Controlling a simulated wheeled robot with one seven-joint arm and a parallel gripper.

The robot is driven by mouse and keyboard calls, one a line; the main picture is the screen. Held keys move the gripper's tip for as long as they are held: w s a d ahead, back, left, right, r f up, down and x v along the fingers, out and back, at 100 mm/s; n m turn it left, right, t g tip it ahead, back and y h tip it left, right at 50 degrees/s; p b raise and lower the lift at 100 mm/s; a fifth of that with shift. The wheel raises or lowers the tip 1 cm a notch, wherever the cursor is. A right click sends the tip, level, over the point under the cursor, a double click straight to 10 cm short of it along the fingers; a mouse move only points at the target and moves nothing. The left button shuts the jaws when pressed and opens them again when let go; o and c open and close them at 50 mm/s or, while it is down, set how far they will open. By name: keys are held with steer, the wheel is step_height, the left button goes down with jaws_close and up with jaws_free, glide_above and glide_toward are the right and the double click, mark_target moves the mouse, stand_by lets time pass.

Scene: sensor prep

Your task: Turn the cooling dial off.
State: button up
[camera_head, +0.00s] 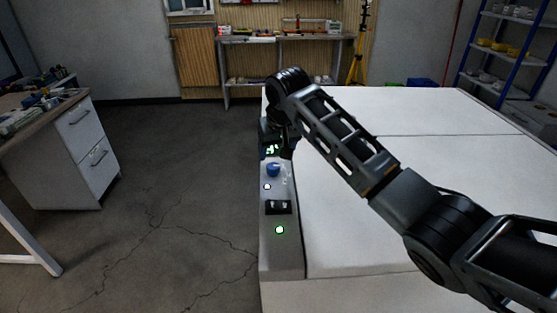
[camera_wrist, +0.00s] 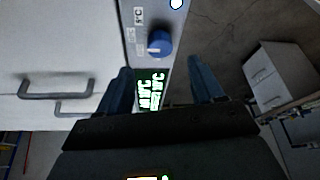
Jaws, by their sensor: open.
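The cooling dial is a blue knob (camera_head: 273,170) on the narrow grey control panel (camera_head: 283,258) along the left edge of the white unit. In the wrist view the blue knob (camera_wrist: 159,43) sits just beyond my fingertips, with small printed marks beside it. A green-lit temperature display (camera_head: 271,150) lies behind the knob; in the wrist view the display (camera_wrist: 151,88) shows between my fingers. My gripper (camera_wrist: 160,72) is open and empty, its two fingers apart from the knob. In the head view my wrist hides most of the gripper.
A black switch (camera_head: 278,207) and a green-lit button (camera_head: 279,230) are on the same panel. The white unit's top (camera_head: 400,190) is bare. Handles (camera_wrist: 55,90) show in the wrist view. A drawer cabinet (camera_head: 75,150) stands at left, with open floor between.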

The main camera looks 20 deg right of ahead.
mark_target(273, 166)
steer(key=shift+p+x, duration=0.3)
steer(key=shift+x, duration=3.25)
steer(key=shift+c, duration=0.5)
steer(key=c, duration=1)
steer(key=shift+o, duration=0.2)
